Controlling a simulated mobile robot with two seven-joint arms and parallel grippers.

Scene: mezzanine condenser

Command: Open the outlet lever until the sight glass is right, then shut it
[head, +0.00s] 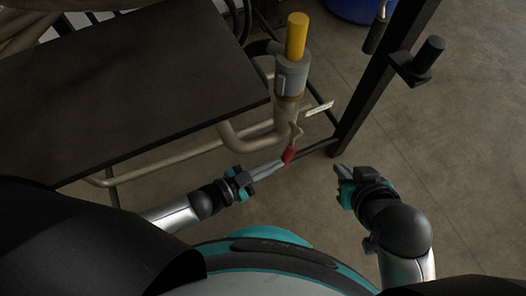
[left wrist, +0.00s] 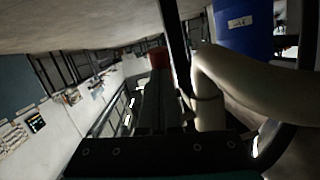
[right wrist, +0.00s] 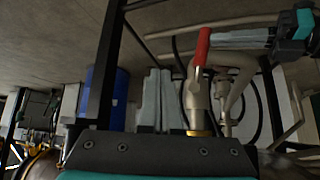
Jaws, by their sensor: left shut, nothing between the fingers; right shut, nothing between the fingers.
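The outlet lever has a red handle (head: 289,155) angled down below a metal valve fitting (head: 295,132) on a beige pipe. The red handle also shows in the left wrist view (left wrist: 157,57) and right wrist view (right wrist: 202,47). My left gripper (head: 282,164) is shut and empty, its tips at the handle; I cannot tell whether they touch. My right gripper (head: 338,169) is shut and empty, to the right of the lever and apart from it. A grey cylinder (head: 291,76) with a yellow top stands above the valve. I cannot make out a level in any sight glass.
A dark flat tabletop (head: 150,85) lies left of the valve, with beige pipe below its edge. A white tag (head: 319,108) sticks out by the valve. A black post (head: 385,75) stands to the right. A blue drum (head: 350,8) is behind. Floor at right is clear.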

